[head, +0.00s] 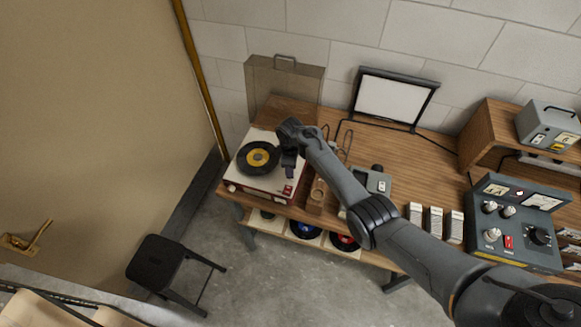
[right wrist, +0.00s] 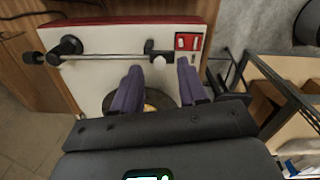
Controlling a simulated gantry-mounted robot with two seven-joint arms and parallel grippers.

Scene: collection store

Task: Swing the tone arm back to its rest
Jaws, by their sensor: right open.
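The record player (head: 246,185), with a white top and red sides, stands at the bench's left end with a black record (head: 258,158) on it. In the right wrist view the tone arm (right wrist: 108,57) is a thin silver tube running from a black pivot (right wrist: 70,47) along the deck's edge. A small black post (right wrist: 149,47) stands by its far end; I cannot tell whether they touch. A pale tip (right wrist: 159,62) shows there. My right gripper (right wrist: 158,72) is open above the deck, its fingertips either side of that tip. The gripper (head: 289,163) hides part of the deck in the head view. My left gripper is out of view.
A clear brown lid (head: 285,88) stands behind the player. A framed white panel (head: 391,99) leans on the wall. Grey control boxes (head: 517,222) stand to the right, records lie on the lower shelf, and a black stool (head: 160,262) stands in front at left.

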